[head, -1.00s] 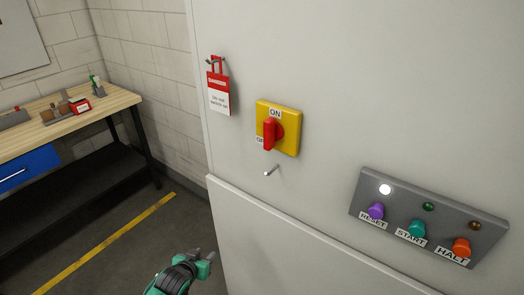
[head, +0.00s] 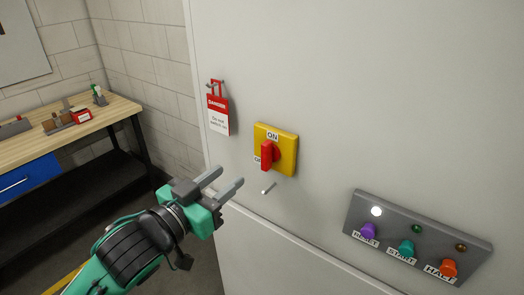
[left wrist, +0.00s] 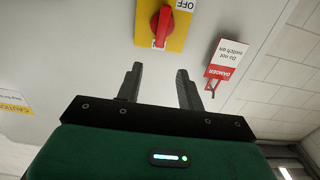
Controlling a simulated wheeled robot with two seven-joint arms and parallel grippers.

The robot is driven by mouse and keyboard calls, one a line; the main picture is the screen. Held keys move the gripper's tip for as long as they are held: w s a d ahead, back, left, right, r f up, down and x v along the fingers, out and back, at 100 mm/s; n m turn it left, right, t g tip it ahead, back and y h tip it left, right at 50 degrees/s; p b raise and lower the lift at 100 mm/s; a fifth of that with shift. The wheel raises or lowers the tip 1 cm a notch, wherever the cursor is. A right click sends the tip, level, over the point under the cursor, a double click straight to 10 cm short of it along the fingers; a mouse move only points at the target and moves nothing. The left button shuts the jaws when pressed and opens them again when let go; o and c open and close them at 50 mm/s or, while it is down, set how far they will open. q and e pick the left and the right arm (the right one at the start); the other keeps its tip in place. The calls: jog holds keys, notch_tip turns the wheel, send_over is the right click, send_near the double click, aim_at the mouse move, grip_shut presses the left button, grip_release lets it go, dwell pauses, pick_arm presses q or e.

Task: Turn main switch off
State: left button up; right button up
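The main switch is a red knob (head: 266,156) on a yellow plate (head: 287,145) on the pale cabinet wall. The knob stands upright, its top at the ON label; another label beside its lower left is partly hidden. In the left wrist view the red knob (left wrist: 162,27) and yellow plate (left wrist: 178,38) appear upside down, with an OFF label at the upper right. My left gripper (head: 226,181) is open and empty, below and left of the switch, not touching it. Its two fingers (left wrist: 159,84) show apart in the left wrist view. My right gripper is not in view.
A red and white danger tag (head: 218,113) hangs on a hook left of the switch. A metal peg (head: 268,188) sticks out below the switch. A grey button panel (head: 415,238) is at lower right. A wooden workbench (head: 60,139) stands at left.

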aim_at(263, 148)
pick_arm(q)
jog(key=b+x, duration=0.3)
jog(key=x, duration=0.9)
jog(key=shift+w+d, duration=0.3)
jog(key=shift+w, duration=0.1)
grip_shut()
